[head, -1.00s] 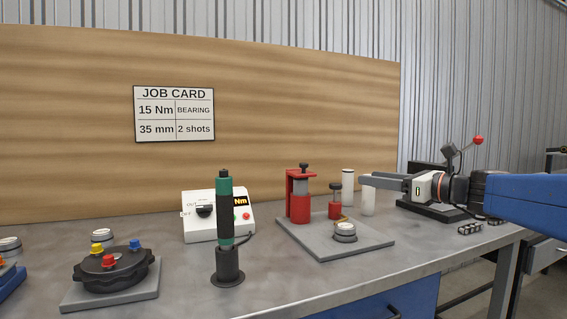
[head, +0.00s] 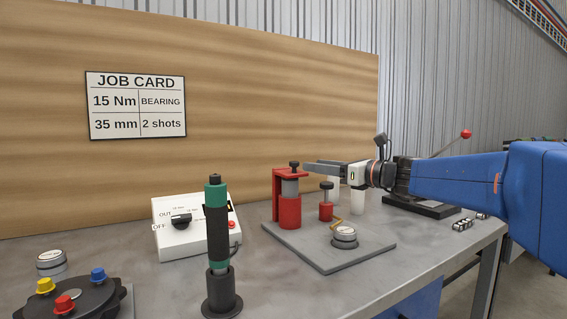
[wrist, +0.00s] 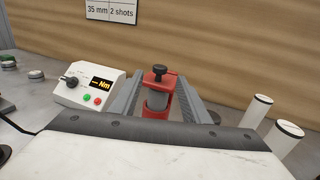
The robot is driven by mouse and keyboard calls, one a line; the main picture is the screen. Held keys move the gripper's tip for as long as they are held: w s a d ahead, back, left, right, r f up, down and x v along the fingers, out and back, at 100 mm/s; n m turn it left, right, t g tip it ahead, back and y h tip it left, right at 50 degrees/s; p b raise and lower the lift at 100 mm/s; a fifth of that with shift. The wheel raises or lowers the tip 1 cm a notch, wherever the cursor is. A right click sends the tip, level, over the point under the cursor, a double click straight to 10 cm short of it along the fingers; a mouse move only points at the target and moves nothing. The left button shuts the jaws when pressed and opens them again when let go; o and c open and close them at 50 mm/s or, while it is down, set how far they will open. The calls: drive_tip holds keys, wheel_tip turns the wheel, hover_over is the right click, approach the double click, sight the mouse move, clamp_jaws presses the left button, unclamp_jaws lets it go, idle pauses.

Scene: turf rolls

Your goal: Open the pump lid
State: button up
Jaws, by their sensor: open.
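No part is marked as the pump lid, and I cannot tell which one it is. A red fixture (head: 288,211) with a grey cylinder and a black knob (head: 294,166) on top stands upright on a grey plate (head: 301,247). My gripper (head: 310,167) is open and empty, its fingertips close to the knob. In the wrist view the fixture (wrist: 157,103) shows between my two fingers; contact is not visible. A dark round housing (head: 82,302) with yellow, red and blue caps is cut off at the lower left.
A green and black driver (head: 217,225) stands in a holder before a white control box (head: 190,238). On the plate are a small red post (head: 326,208) and a silver round part (head: 344,238). White cylinders (wrist: 256,112) stand right of the fixture. A wooden board (head: 250,100) closes the back.

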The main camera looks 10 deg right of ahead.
sight(285, 171)
drive_tip(key=x, duration=1.3)
drive_tip(key=shift+a, duration=0.1)
clamp_jaws()
